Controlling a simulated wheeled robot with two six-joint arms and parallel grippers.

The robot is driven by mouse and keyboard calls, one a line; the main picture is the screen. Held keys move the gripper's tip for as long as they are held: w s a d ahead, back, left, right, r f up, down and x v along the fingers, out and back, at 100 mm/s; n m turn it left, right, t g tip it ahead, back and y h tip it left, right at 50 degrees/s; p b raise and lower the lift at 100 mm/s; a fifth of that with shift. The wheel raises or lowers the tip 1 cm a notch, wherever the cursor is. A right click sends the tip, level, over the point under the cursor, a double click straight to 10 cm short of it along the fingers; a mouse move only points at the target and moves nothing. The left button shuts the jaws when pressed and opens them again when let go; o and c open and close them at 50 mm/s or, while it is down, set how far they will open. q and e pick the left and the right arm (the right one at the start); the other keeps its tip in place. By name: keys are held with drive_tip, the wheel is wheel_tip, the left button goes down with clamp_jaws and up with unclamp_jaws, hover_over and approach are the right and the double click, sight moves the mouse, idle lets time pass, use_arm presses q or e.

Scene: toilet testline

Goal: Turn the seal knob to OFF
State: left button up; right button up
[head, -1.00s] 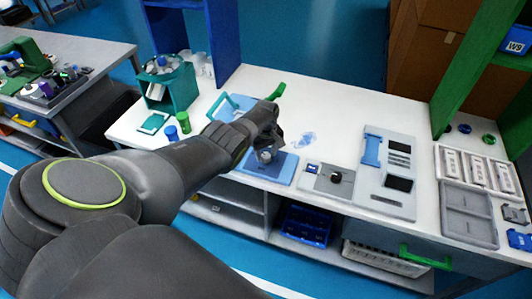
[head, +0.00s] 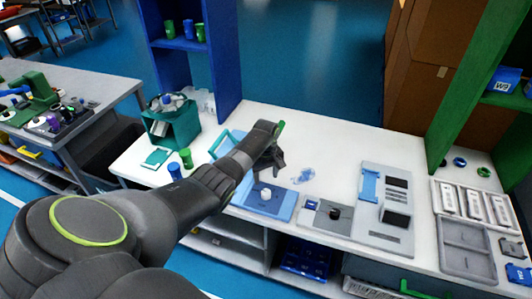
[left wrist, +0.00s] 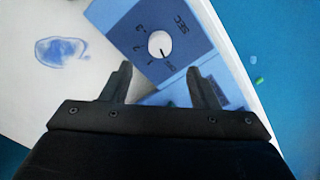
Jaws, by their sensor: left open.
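The seal knob (head: 266,193) is a small white round knob on a light blue sealer (head: 284,203) on the white bench. In the left wrist view the knob (left wrist: 160,43) sits on the blue panel (left wrist: 191,25), among the print SEC and small numerals. A dark line on the knob points toward a small word at the panel edge that looks like OFF. My left gripper (head: 271,165) is open and empty, above and behind the knob, apart from it. In the left wrist view its fingers (left wrist: 160,85) are spread, with the knob beyond them. My right gripper is not in view.
A clear bag with a blue print (head: 303,175) lies right of the sealer. A grey plate with a black knob (head: 327,215) and a grey device (head: 383,210) stand further right. Green and blue cups (head: 186,158) and a teal box (head: 174,123) are at left.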

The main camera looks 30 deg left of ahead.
use_arm(q)
wheel_tip(320, 180, up, 9)
drive_tip(key=shift+b, duration=0.35)
drive_tip(key=shift+f, duration=0.1)
idle(0.4)
